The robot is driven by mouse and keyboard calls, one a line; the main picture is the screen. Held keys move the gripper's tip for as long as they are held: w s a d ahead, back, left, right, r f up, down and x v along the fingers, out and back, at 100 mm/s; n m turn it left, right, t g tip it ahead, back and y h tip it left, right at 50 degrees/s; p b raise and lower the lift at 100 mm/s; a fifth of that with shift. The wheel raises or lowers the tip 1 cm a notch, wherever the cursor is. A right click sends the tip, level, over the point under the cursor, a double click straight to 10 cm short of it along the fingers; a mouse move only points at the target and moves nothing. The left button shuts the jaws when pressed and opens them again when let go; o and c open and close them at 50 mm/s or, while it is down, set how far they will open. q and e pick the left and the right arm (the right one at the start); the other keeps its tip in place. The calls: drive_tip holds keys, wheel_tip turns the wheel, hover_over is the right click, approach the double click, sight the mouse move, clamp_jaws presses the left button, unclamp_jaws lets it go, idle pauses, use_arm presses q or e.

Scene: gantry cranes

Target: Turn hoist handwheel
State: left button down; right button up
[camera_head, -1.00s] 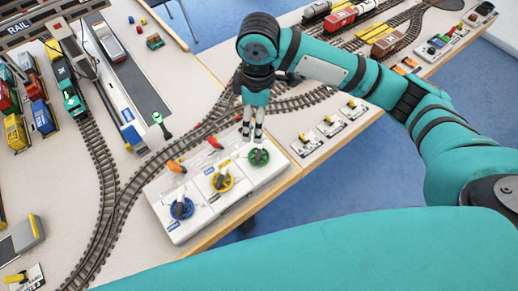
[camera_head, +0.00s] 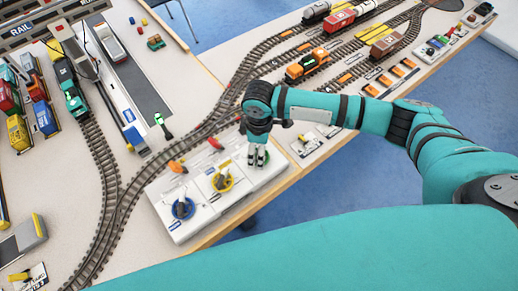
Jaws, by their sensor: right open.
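A white control panel (camera_head: 212,214) near the table's front edge carries three handwheels in a row. The blue handwheel (camera_head: 182,209) is at the left and the yellow handwheel (camera_head: 222,181) in the middle. The green handwheel (camera_head: 265,159) at the right end is mostly hidden by my right gripper (camera_head: 257,163). That gripper points down at the green handwheel with its fingers open. I cannot tell whether the fingers touch it. My left gripper is not in view.
Model railway track (camera_head: 115,190) curves just behind the panel. Small lever switches (camera_head: 305,147) sit right of the panel, partly under my right arm. Trains (camera_head: 308,66) stand at the back right. Blue floor (camera_head: 330,190) shows beyond the table edge.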

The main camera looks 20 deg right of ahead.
drive_tip(key=shift+f, duration=0.85)
drive_tip(key=shift+c, duration=0.4)
drive_tip(key=c, duration=1.1)
